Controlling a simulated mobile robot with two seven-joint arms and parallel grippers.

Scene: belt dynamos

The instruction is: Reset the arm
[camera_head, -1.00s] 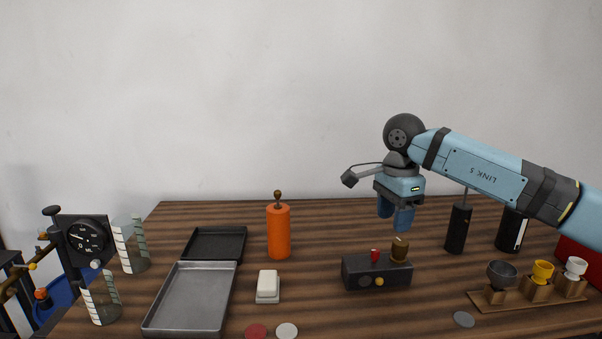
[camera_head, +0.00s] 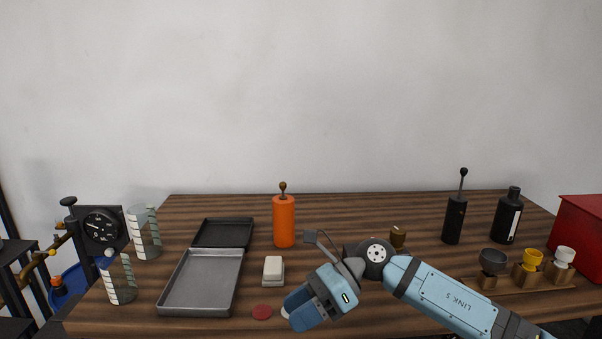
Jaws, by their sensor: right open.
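My right arm comes in from the lower right. Its gripper (camera_head: 300,312) is low over the front middle of the table, with its blue fingers pointing down and left. The jaws are open and nothing shows between them. The fingers partly cover a white disc (camera_head: 285,313). My arm hides most of a dark box, leaving its brass knob (camera_head: 398,236) in sight. My left gripper is not in view.
A metal tray (camera_head: 202,283), a white block (camera_head: 273,270) and a red disc (camera_head: 262,312) lie left of the gripper. An orange cylinder (camera_head: 284,222) stands behind. Black bottles (camera_head: 455,220) and small cups (camera_head: 529,262) stand right.

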